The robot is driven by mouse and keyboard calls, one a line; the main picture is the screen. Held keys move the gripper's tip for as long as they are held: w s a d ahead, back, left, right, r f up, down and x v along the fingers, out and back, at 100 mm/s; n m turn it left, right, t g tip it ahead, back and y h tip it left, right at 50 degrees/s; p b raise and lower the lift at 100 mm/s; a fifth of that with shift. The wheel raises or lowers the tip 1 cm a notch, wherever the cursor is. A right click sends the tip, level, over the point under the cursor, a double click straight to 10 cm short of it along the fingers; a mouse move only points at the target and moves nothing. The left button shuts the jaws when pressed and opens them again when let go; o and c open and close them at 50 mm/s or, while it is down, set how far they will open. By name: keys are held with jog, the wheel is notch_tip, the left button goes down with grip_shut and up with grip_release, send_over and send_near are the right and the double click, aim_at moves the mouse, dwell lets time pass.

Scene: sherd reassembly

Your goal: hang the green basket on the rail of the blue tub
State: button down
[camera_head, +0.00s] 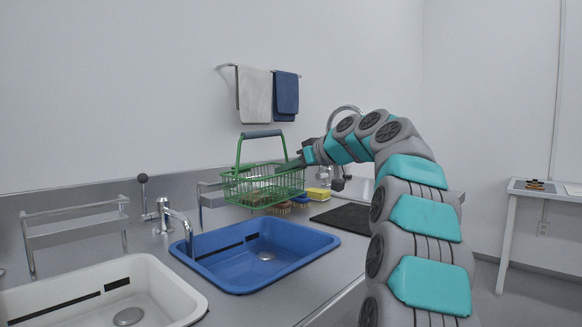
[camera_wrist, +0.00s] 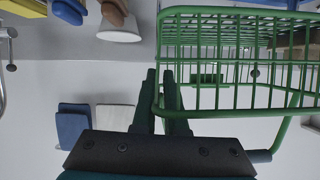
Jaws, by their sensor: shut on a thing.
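The green wire basket (camera_head: 262,188) is held above the back edge of the blue tub (camera_head: 222,276), its handle (camera_head: 262,133) standing up with a dark grip. My gripper (camera_head: 283,168) is shut on the basket's right rim. In the wrist view, the fingers (camera_wrist: 160,88) pinch the rim of the basket (camera_wrist: 235,100) at its corner. A grey rail (camera_head: 207,186) stands behind the blue tub, just left of the basket; the basket hides part of it. I cannot tell whether they touch. Something brown shows in or behind the basket mesh.
A white tub (camera_head: 180,290) with its tap (camera_head: 165,215) and another rail (camera_head: 75,232) lie left. Brushes, a yellow sponge (camera_head: 318,194) and a black mat (camera_head: 345,217) lie right of the basket. Towels (camera_head: 254,95) hang on the wall. The blue tub's inside looks empty.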

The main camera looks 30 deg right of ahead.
aim_at(307, 169)
jog(key=shift+w+a+f+p, duration=0.15)
jog(key=shift+w+p, duration=0.1)
jog(key=shift+w, duration=0.25)
jog(key=shift+w+a+p, duration=0.2)
jog(key=shift+w, duration=0.35)
jog(key=shift+w+a+f+p, duration=0.15)
jog(key=shift+w+p, duration=0.1)
jog(key=shift+w, duration=0.25)
jog(key=shift+f+b, duration=1.45)
jog(key=shift+b, duration=0.05)
jog(key=c, duration=0.9)
grip_release()
jog(key=v, duration=0.7)
jog(key=shift+s+b, duration=0.3)
jog(key=shift+b, duration=0.1)
jog(key=shift+s+d+r, duration=0.1)
